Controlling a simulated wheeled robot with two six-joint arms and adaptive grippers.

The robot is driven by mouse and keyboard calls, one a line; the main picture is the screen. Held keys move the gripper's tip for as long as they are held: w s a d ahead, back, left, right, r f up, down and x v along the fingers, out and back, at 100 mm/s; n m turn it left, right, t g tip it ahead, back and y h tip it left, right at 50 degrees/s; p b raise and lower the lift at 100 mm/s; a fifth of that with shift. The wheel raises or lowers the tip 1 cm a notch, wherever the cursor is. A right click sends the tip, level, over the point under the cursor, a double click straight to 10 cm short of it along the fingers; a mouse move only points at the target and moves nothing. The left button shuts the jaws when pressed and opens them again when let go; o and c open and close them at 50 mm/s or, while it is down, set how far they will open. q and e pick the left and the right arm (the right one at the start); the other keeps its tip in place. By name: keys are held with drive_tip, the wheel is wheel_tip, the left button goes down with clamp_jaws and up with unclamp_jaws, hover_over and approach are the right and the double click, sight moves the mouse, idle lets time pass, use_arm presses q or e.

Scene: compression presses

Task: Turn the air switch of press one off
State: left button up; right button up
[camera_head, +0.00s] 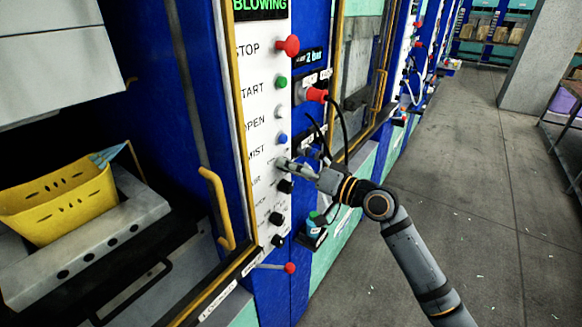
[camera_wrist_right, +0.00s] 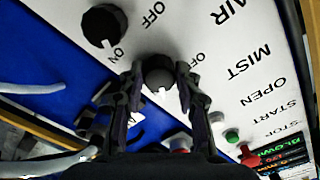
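The air switch (camera_wrist_right: 158,72) is a round black knob on the white panel of press one. It lies in line with the AIR label in the wrist view, where its white mark points down, away from the OFF label beside it. My right gripper (camera_wrist_right: 160,73) has one finger on each side of this knob. The fingertips look very close to it; contact is unclear. In the head view my right gripper (camera_head: 284,165) is at the panel (camera_head: 262,110), just below the blue button, and hides the air switch. My left gripper is out of view.
Another black knob (camera_wrist_right: 105,25) sits close by, its mark toward ON. Stop (camera_head: 288,46) and start (camera_head: 281,83) buttons are higher up. A yellow handle (camera_head: 218,205) and red-tipped lever (camera_head: 290,268) stick out nearby. Black hoses (camera_head: 342,128) hang behind the gripper.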

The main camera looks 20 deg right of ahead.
drive_tip(key=c, duration=0.5)
clamp_jaws()
use_arm(q)
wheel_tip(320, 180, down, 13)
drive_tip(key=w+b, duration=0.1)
drive_tip(key=b, duration=1.2)
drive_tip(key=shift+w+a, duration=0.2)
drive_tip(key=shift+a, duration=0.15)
use_arm(e)
drive_tip(key=shift+w+n, duration=0.1)
drive_tip(key=shift+n, duration=5.8)
drive_tip(key=o, duration=1.1)
unclamp_jaws()
